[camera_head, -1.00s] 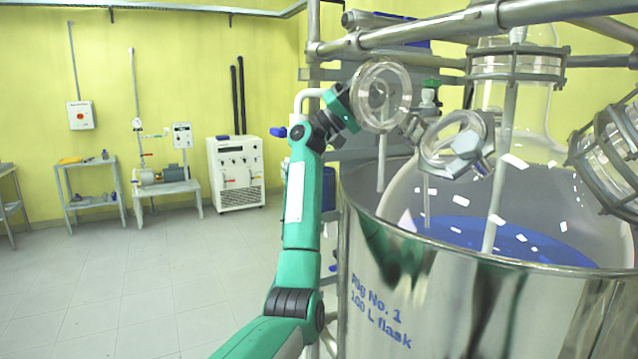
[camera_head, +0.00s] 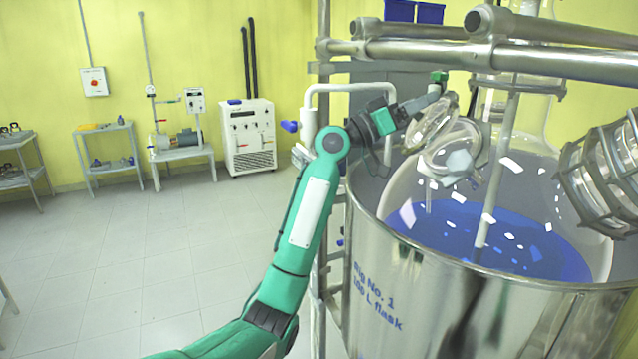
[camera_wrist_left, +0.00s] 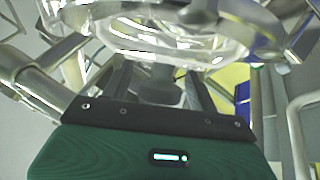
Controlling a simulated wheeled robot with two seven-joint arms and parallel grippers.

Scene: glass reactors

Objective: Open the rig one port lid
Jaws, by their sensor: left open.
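The rig one port lid (camera_head: 432,125) is a round clear glass disc, seen steeply tilted in the head view. My right gripper is not in view.
The steel vessel (camera_head: 400,250) marked Rig No. 1 surrounds the glass flask with blue liquid. Metal frame bars (camera_head: 540,55) cross above the port. A clamped glass fitting (camera_head: 605,175) is at the right. The floor (camera_head: 170,270) at left is clear.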

